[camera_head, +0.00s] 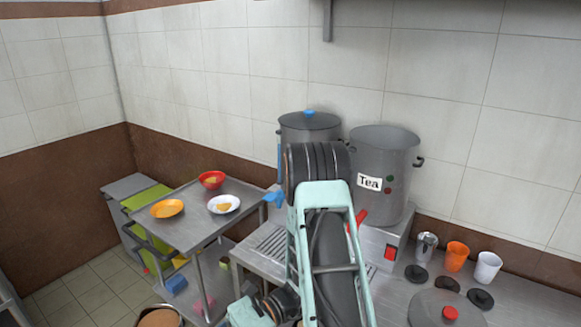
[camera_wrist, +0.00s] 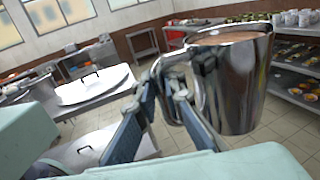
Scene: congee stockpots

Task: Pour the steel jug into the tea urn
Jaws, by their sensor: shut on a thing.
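The tea urn (camera_head: 372,205) is a tall grey steel pot with a "Tea" label and an open top, standing on a steel base near the wall. The shiny steel jug (camera_wrist: 228,85) fills the right part of the wrist view. My gripper (camera_wrist: 172,92) is shut on the jug's handle side, and the jug looks roughly upright, tilted slightly. A brownish surface shows inside its rim; I cannot tell whether it is liquid or reflection.
A lidded grey urn (camera_head: 310,124) stands left of the tea urn. A steel tumbler (camera_head: 427,245), an orange cup (camera_head: 456,256) and a white cup (camera_head: 487,267) stand on the right counter, near a round lid (camera_head: 430,309). A steel cart (camera_head: 183,228) with plates stands left.

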